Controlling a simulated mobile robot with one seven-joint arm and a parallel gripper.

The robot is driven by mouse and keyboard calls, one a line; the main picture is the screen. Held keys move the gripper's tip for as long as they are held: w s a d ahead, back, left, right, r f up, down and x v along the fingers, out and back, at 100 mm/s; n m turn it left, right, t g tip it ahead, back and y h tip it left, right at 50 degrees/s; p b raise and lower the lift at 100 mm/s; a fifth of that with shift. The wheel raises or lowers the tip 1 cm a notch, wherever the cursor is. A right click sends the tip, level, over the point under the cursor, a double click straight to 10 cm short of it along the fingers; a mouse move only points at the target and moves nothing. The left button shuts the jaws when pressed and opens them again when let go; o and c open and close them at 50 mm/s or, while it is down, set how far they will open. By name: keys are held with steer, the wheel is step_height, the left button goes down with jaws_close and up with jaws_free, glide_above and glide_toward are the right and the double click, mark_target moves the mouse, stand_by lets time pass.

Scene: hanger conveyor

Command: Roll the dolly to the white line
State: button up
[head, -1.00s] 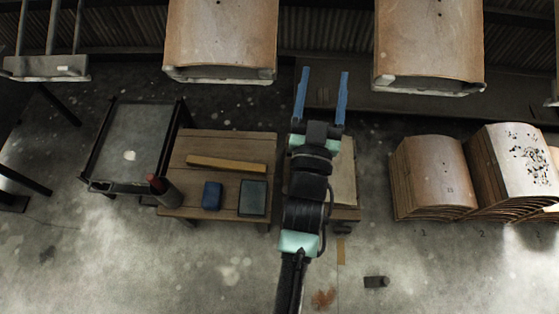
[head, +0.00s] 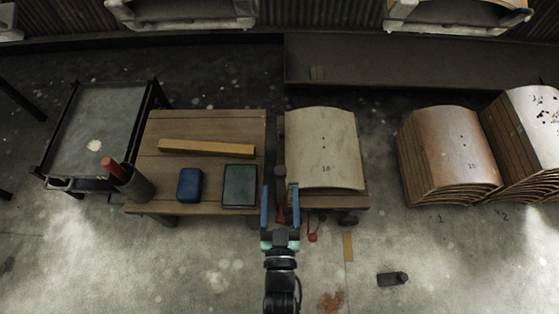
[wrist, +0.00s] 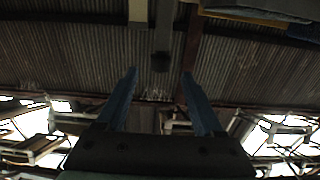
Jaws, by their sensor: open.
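The dolly (head: 330,200) is a low wooden platform on dark wheels, right of the workbench. It carries a stack of pale curved boards (head: 322,150), the top one marked 10. A dark upright post (head: 281,155) stands at its left side. My gripper (head: 280,196) is open, its two blue fingers apart at the dolly's near left corner. A red part shows by the fingers; whether it lies between them or below, I cannot tell. I cannot make out a white line.
The workbench (head: 200,140) holds a yellow bar, a blue block and a dark green pad. A metal cart (head: 95,135) stands left. Stacked brown boards (head: 445,150) stand right. A dark object (head: 392,279) lies on the open near floor, by a tan strip (head: 348,246).

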mark_target(280, 166)
steer(key=w+b, duration=0.3)
steer(key=w, duration=0.5)
steer(key=shift+f, duration=0.1)
steer(key=shift+w, duration=0.7)
jaws_close()
stand_by(0.5)
